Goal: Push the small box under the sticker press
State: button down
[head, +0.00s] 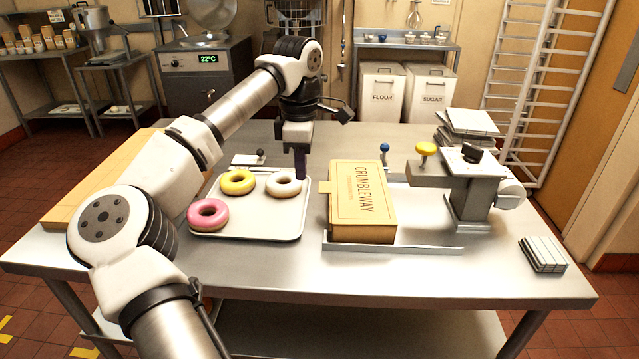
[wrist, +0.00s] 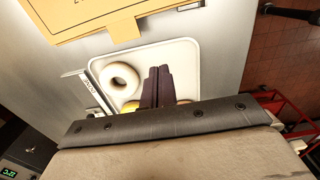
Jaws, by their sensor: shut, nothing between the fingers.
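The small box (head: 362,203) is orange-yellow, marked CRUMBLEWAY, and lies flat on a metal guide plate (head: 430,249). It also shows at the top of the wrist view (wrist: 85,15). The sticker press (head: 470,185) stands to its right, with a yellow knob (head: 426,148) and a dark knob on top. The box is left of the press head, apart from it. My gripper (head: 300,176) is shut and empty, pointing down left of the box, above the tray's right back part; its dark fingers (wrist: 158,72) show together in the wrist view.
A white tray (head: 245,230) holds pink, yellow and white donuts; the white donut (head: 283,184) is close to my gripper. A small plate with a black knob (head: 260,155) lies behind the tray. Stacked tiles (head: 542,254) lie at right. The table's front strip is clear.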

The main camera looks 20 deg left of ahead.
aim_at(379, 200)
notch_tip(379, 200, down, 8)
jog(key=shift+d+f+p, duration=0.1)
jog(key=shift+f+p, duration=0.1)
jog(key=shift+p, duration=0.7)
jog(key=d, duration=0.1)
jog(key=d+p, duration=0.1)
jog(key=w+d, duration=0.1)
jog(key=shift+f, duration=0.25)
jog(key=shift+w+d+f+p, duration=0.15)
jog(key=shift+d+p, duration=0.15)
jog(key=shift+d, duration=0.15)
jog(key=shift+w+d, duration=0.1)
jog(key=shift+d, duration=0.25)
jog(key=w+d, duration=0.1)
jog(key=d, duration=0.2)
jog(key=w+d+b, duration=0.1)
jog(key=d, duration=0.3)
jog(key=w+d+b, duration=0.1)
jog(key=d, duration=0.2)
jog(key=shift+w+d, duration=0.15)
jog(key=shift+d, duration=0.25)
jog(key=shift+a, duration=0.1)
